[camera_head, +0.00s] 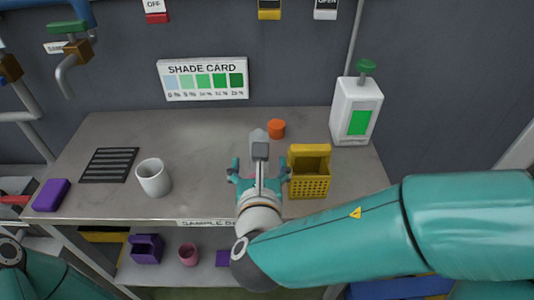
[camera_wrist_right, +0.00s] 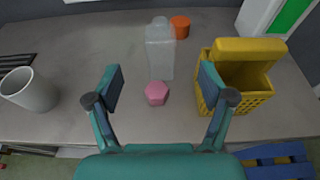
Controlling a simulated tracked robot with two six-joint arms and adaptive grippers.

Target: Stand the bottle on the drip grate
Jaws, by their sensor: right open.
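A clear, pale bottle (camera_wrist_right: 160,52) stands upright on the grey bench in the right wrist view. In the head view only its upper part (camera_head: 258,135) shows behind my right gripper. The drip grate (camera_head: 108,165), a dark slatted panel, lies bare at the bench's left. My right gripper (camera_head: 260,170) is open and empty. In the right wrist view its fingers (camera_wrist_right: 162,88) are spread on this side of the bottle, with the bottle between them in the picture, apart from it. My left gripper is out of view.
A yellow basket (camera_head: 309,187) stands close to my right finger; I cannot tell whether they touch. A pink piece (camera_wrist_right: 157,93) lies before the bottle, an orange one (camera_head: 277,128) behind it. A white cup (camera_head: 154,179) stands between grate and gripper. A white dispenser (camera_head: 356,112) stands right.

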